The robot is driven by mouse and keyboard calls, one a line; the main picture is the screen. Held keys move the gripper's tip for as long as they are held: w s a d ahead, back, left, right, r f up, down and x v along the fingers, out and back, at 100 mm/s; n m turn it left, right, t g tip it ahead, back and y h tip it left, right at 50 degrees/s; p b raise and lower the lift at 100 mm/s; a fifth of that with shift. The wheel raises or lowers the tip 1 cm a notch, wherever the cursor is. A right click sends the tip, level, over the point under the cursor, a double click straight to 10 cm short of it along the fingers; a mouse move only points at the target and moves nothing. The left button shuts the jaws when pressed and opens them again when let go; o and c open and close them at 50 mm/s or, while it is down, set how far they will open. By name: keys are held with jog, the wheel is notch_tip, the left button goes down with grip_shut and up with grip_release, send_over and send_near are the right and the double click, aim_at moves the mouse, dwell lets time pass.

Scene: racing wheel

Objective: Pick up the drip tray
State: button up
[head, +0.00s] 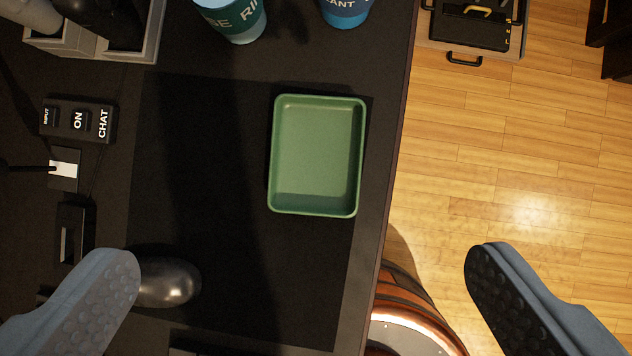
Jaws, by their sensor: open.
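The drip tray (316,155) is a shallow green rectangular tray with a raised rim and rounded corners. It lies flat and empty on a dark mat on the black table, close to the table's right edge. My gripper (303,290) is open, with its two grey-blue padded fingers wide apart at the lower left and lower right of the view. The tray is farther up the picture than the fingertips, between them in width, and neither finger touches it. The tray is fully visible.
Two cups, one green (236,18) and one blue (345,10), stand above the tray. A button box (78,120) is at left. A dark rounded object (168,282) sits by the left finger. A copper-banded barrel-like object (410,315) stands beside the table edge. Wooden floor (520,170) is at right.

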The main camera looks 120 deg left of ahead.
jog(key=w+f+g, duration=0.5)
jog(key=w+f, duration=0.1)
send_over(317, 156)
jog(key=shift+m, duration=0.4)
jog(key=f, duration=1)
jog(key=shift+w+a+f, duration=0.1)
jog(key=shift+w+f, duration=0.1)
jog(key=shift+f, duration=0.2)
jog(key=shift+s+f, duration=0.2)
jog(key=shift+f, duration=2.9)
jog(key=c, duration=0.7)
jog(key=shift+c, duration=0.2)
